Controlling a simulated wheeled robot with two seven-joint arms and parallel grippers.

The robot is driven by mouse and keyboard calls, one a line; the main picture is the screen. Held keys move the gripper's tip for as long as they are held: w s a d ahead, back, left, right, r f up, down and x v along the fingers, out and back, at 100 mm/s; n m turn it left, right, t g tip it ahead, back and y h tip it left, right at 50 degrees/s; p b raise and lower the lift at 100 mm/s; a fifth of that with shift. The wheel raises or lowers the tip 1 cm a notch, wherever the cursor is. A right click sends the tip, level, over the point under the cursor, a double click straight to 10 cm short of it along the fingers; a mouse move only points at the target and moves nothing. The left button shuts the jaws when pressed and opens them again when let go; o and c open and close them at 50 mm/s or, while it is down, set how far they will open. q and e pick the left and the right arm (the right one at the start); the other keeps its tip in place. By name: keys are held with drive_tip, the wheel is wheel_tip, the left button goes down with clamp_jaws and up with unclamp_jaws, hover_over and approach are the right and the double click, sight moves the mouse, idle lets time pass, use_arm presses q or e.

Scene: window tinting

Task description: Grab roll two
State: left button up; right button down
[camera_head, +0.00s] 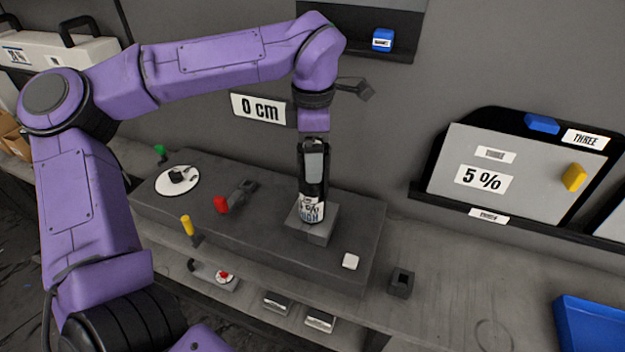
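My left gripper (313,172) hangs at the end of my purple arm, pointing down over a grey block on the raised dark bench. A can-like thing with a white printed label (311,209) stands on the block, directly under and partly behind the gripper. I cannot tell whether the fingers are closed on it. My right gripper is not in view. I see nothing clearly marked as roll two.
A blue tray (590,304) lies lower right.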

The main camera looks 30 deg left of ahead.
use_arm(q)
drive_tip(key=f, duration=0.3)
drive_tip(key=shift+w+a, duration=0.1)
drive_tip(key=shift+w, duration=0.3)
drive_tip(key=shift+s+f, duration=0.1)
drive_tip(key=shift+s, duration=0.3)
drive_tip(key=shift+w, duration=0.1)
clamp_jaws()
